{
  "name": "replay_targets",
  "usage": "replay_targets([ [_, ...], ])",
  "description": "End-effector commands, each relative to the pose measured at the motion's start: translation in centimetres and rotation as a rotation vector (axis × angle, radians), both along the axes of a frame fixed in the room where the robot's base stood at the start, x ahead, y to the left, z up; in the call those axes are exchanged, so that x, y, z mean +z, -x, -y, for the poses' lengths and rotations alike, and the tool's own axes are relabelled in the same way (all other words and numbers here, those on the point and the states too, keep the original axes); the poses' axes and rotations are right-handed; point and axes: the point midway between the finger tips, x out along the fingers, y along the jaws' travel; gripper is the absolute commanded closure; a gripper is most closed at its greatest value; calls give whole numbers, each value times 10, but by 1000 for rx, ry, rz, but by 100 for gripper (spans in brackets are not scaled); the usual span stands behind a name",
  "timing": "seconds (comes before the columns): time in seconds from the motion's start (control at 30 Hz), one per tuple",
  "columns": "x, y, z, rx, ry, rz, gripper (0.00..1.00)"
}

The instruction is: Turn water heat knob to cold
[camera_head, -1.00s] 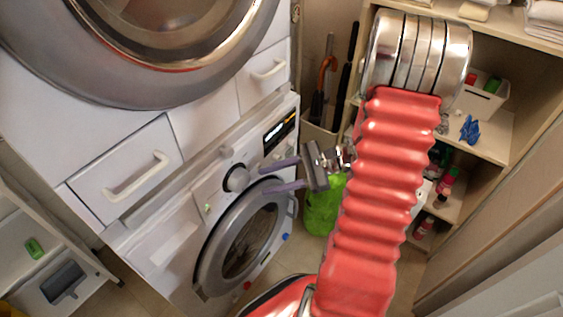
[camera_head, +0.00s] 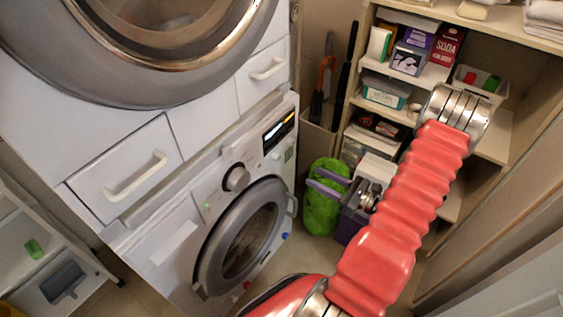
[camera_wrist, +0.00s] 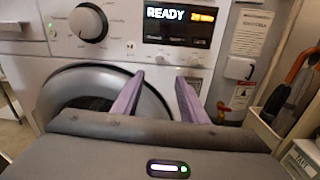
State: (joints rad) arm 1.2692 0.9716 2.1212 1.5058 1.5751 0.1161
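The display (camera_wrist: 180,25) reads "READY".
The round washer door (camera_head: 240,240) is below the panel, with a larger machine (camera_head: 150,50) above. A green bag (camera_head: 323,205) stands behind my fingers. Shelves (camera_head: 415,75) with boxes are at the right. Umbrellas (camera_head: 325,80) stand between machine and shelves.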

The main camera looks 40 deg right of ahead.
Motion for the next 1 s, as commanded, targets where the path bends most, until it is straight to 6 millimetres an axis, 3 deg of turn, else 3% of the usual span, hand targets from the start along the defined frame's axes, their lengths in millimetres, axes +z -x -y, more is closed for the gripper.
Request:
replay_targets([
  [0.37,0,-8,-4,3,1,0,61],
  [1.0,0,-77,-32,7,2,-1,61],
])
